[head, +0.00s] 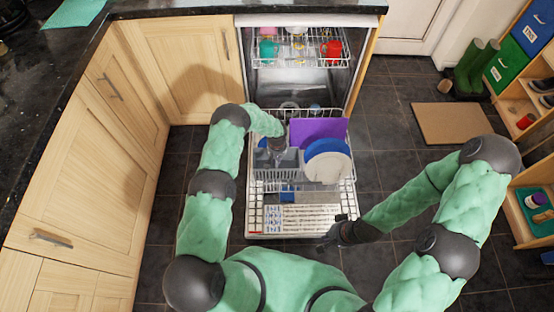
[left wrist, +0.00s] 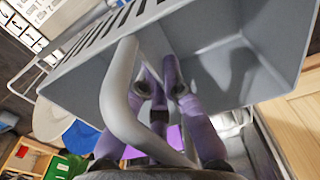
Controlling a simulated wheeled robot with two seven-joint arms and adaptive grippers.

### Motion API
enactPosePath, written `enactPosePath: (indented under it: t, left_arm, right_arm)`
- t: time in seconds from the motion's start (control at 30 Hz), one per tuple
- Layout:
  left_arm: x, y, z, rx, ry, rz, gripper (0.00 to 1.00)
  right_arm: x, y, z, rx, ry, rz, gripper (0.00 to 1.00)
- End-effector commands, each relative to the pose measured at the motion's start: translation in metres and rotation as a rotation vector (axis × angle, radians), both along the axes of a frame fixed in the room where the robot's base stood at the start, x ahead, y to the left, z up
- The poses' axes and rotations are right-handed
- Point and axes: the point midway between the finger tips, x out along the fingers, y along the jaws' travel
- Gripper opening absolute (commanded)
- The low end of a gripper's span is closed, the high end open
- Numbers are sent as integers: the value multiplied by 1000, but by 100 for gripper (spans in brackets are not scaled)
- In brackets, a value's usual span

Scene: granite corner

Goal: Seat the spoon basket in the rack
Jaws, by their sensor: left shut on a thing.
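The spoon basket (head: 287,160) is a grey box partly hidden under my left gripper, at the left of the lower rack. In the left wrist view the basket (left wrist: 80,75) fills the top, with slots along one side and a pale bent handle (left wrist: 118,90). My left gripper (head: 277,143) is shut on it; its fingers (left wrist: 160,85) are at the handle. The rack (head: 262,186) is a pulled-out white wire rack. I cannot tell whether the basket touches its floor. My right gripper (head: 332,231) looks open and empty, above the right front of the dishwasher door.
A purple board (head: 318,128), a blue plate (head: 326,145) and a white plate (head: 328,168) stand in the rack to the basket's right. The open dishwasher door (head: 256,222) lies below. The upper rack (head: 294,62) holds cups. Wooden cabinets (head: 180,60) close off the left.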

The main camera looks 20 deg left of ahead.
Motion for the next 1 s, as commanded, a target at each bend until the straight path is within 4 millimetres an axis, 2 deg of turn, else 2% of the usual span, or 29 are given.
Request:
enactPosePath:
  t: [0.17, 0.2, 0.23, 0.27, 0.57, 0.73, 1.0]
  left_arm:
    - [0, 0, -2, 0, -1, 0, 0]
    - [0, 0, -2, 0, 0, 0, 20]
    - [0, 0, -2, 0, 0, 0, 28]
    - [0, 0, -2, 0, 0, 0, 32]
    - [0, 0, -2, 0, 0, 0, 32]
    - [0, 0, 7, 0, 0, 0, 32]
    - [2, 0, 62, 0, -3, 0, 32]
  right_arm:
    - [0, 0, 0, 0, 0, 0, 0]
    - [0, 0, 0, 0, 0, 0, 0]
    - [0, 0, 0, 0, 0, 0, 0]
    - [0, 0, 0, 0, 0, 0, 0]
    - [0, 0, 0, 0, 0, 0, 0]
    - [0, 0, 0, 0, 0, 0, 0]
    - [0, 0, 22, 0, 0, 0, 0]
